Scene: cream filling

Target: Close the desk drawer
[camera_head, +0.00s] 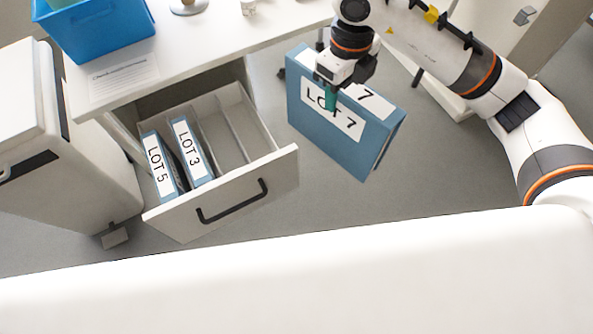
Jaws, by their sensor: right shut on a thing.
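The desk drawer (270,165) is pulled far out from under the white desk (200,52). Its white front carries a black bar handle (232,203). Inside, at the left, stand a blue binder marked LOT 5 (157,165) and a blue binder marked LOT 3 (191,150). The right part of the drawer is empty. My right gripper (330,92) is shut on a blue binder marked LOT 7 (350,148), held in the air to the right of the drawer and apart from it. My left gripper is not in view.
A blue bin (100,35) and a white paper sheet (122,77) are on the desk. A white cabinet (60,170) stands left of the drawer. Grey floor (440,160) is clear at the right. My white body fills the bottom.

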